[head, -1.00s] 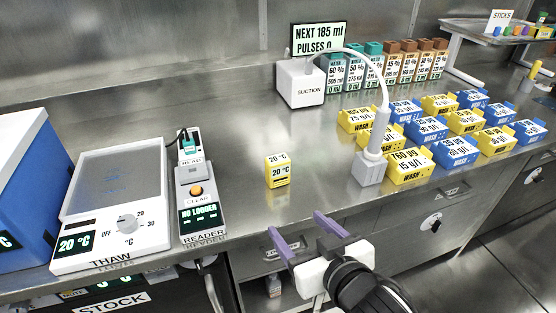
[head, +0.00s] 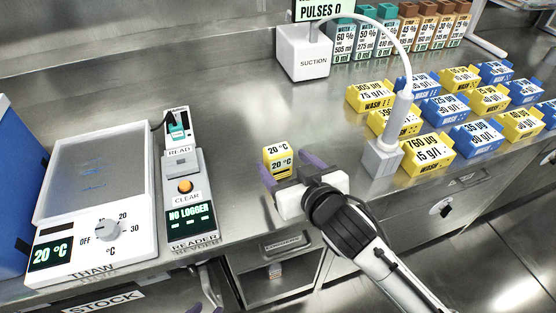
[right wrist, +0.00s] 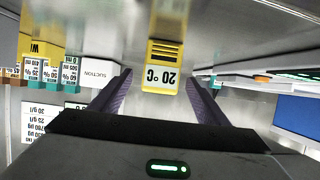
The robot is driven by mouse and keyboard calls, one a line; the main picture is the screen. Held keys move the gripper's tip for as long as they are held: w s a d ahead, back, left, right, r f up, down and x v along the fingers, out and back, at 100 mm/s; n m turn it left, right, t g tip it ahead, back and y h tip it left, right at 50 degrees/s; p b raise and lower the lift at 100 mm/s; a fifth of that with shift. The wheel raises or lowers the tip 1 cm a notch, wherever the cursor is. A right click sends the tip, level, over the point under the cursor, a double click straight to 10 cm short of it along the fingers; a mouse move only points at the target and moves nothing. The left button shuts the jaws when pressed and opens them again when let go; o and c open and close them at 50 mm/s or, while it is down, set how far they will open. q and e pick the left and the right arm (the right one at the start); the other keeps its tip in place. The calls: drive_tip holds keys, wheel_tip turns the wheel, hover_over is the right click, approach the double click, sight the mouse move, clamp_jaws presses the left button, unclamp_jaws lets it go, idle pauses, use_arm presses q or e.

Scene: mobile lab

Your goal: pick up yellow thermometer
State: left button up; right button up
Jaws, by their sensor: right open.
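In the right wrist view the thermometer (right wrist: 162,78) shows centred ahead, between the open fingers (right wrist: 160,84), with a gap on both sides. What may be part of my left gripper shows at the bottom edge of the head view, too cut off to read its jaws.
The reader (head: 190,213) and the thaw plate (head: 95,180) stand to the left. The suction stand (head: 383,158) with its hose is close on the right, before yellow and blue wash boxes (head: 425,152). The bench behind the thermometer is clear.

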sight(281, 159)
drive_tip(key=x, duration=0.4)
drive_tip(key=shift+w+a+r, duration=0.1)
drive_tip(key=shift+r, duration=0.2)
drive_tip(key=c, duration=1.2)
